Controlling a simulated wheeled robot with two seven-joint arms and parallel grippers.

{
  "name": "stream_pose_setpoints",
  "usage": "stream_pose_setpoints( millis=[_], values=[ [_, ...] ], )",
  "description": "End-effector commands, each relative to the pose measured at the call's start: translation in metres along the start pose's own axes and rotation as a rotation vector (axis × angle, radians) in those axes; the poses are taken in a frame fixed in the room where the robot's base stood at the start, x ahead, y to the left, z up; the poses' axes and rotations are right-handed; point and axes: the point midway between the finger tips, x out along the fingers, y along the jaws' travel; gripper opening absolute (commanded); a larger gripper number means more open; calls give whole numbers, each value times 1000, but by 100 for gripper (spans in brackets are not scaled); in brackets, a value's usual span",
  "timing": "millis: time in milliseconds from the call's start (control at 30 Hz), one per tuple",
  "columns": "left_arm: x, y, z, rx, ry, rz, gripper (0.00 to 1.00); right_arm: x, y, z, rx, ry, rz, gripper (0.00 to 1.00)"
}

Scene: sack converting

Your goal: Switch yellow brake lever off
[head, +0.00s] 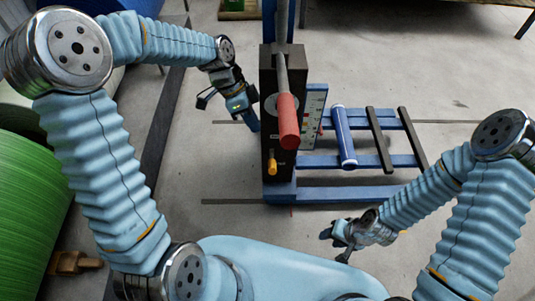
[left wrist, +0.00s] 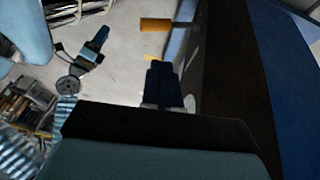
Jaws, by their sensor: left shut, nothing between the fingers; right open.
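The yellow brake lever (head: 272,167) sits low on the front of a dark upright control box (head: 268,80). Its short grip points down and toward me in the head view. In the left wrist view the yellow grip (left wrist: 155,25) lies sideways, just beyond my fingertips, with a gap between. My left gripper (head: 254,125) is shut and empty at the left side of the box, above and behind the yellow lever. Its dark closed fingers also show in the left wrist view (left wrist: 163,68). My right gripper (head: 341,241) is open, low at the front right, away from the box.
A larger lever with a red grip (head: 288,120) stands out above the yellow one. A blue frame (head: 350,193) with a blue roller (head: 344,137) and dark bars extends right of the box. Floor left of the box is clear.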

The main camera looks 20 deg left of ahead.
Motion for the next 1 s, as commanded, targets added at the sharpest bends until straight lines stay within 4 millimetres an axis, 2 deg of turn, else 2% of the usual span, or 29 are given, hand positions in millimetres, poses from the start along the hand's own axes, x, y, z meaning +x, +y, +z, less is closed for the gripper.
stream_pose_setpoints(
  millis=[300,500,700,1000],
  values=[
    [68,1,1,0,-2,6,0,2,1,0,1,1,1,43],
    [102,7,3,1,-2,4,0,1,1,0,1,1,1,43],
    [119,13,7,-1,-1,3,0,1,1,0,0,1,1,43],
    [122,14,7,-1,0,1,0,1,1,0,0,1,0,43]
  ],
)
